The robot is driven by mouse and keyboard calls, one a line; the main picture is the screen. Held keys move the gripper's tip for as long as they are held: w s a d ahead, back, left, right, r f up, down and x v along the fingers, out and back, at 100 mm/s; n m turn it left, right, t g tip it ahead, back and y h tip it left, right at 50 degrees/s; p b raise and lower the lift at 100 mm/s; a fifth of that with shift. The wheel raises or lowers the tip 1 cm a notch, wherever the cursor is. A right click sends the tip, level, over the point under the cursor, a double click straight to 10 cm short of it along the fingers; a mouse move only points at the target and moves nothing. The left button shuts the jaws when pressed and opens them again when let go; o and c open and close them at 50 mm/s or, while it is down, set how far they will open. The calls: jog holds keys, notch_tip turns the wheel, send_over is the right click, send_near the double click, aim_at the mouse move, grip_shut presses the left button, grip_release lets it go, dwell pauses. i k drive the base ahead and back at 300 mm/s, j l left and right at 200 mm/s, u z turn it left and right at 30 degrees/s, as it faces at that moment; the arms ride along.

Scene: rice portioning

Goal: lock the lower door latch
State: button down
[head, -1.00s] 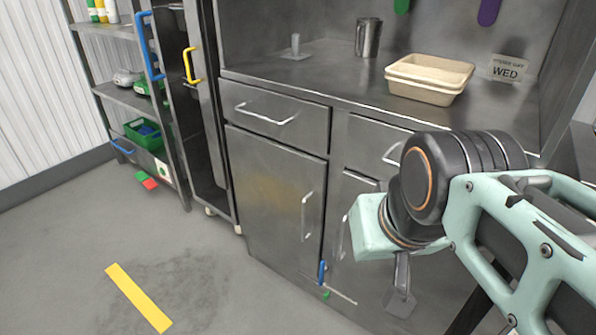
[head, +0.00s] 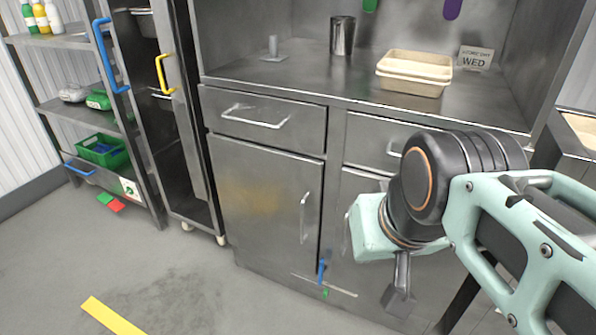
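The lower door latch has a small blue handle (head: 321,271) at the bottom of the steel cabinet, near the gap between its two lower doors. A thin horizontal bar lies at its foot, with a small green mark (head: 325,293) below. The latch's exact setting is too small to tell. The left lower door (head: 262,215) looks shut. My gripper (head: 398,299) hangs below my mint wrist, right of the latch in the picture and apart from it. Only a small grey part of it shows, so its opening cannot be made out. My arm hides much of the right lower door.
Two beige trays (head: 414,88), a steel cup (head: 342,36) and a WED sign (head: 474,58) stand on the counter. A rack with a yellow handle (head: 161,73) and shelves with a green bin (head: 103,150) are at left. The floor before the cabinet is clear.

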aim_at(322, 266)
jog(key=l+u, duration=0.35)
jog(key=l, duration=0.2)
jog(key=l+u, duration=0.3)
jog(key=l, duration=0.25)
jog(key=l+u, duration=0.35)
jog(key=l, duration=0.15)
